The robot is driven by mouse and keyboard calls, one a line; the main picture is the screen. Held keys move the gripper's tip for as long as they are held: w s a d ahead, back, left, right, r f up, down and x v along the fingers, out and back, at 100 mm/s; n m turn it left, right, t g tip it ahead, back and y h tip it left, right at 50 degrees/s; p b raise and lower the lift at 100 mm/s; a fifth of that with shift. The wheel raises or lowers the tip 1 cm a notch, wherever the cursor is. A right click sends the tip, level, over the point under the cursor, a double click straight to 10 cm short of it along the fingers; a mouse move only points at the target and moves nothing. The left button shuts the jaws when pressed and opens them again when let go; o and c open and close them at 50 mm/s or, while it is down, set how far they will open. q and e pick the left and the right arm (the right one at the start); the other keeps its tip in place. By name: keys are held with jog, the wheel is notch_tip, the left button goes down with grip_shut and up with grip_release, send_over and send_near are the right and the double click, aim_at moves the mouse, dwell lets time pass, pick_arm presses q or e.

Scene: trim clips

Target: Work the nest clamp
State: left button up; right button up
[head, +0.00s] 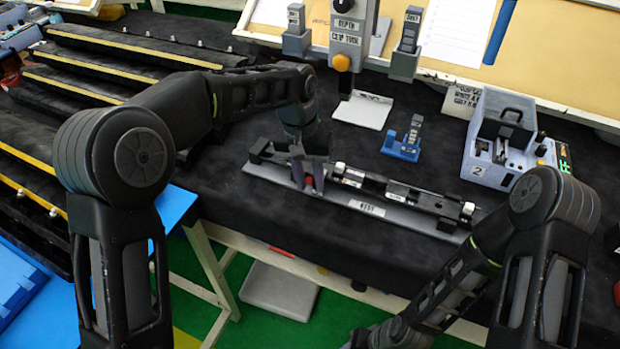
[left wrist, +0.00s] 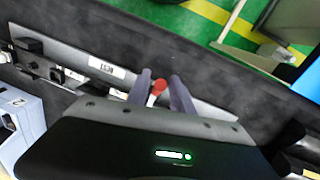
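The nest (head: 395,218) is a long grey plate with a "NEST" label, lying along the table's front edge. A dark bar-like assembly with silver fittings (head: 385,184) lies along it. The clamp's red knob (left wrist: 158,87) is near the plate's left end in the head view. My left gripper (head: 312,176) is over that end, its two fingers on either side of the knob. In the left wrist view, the fingers (left wrist: 160,80) are apart and gaps show beside the knob. The clamp's lower part is hidden by the gripper.
A white-grey box marked 2 (head: 510,150) stands at the right. A small blue stand (head: 403,142) and a "DEPTH" "CLIP TOOL" station (head: 346,40) are behind the nest. Black racks (head: 110,65) with yellow strips are at the left. Dark tabletop is clear between them.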

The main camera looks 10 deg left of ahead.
pick_arm(q)
grip_shut()
dwell(1.1)
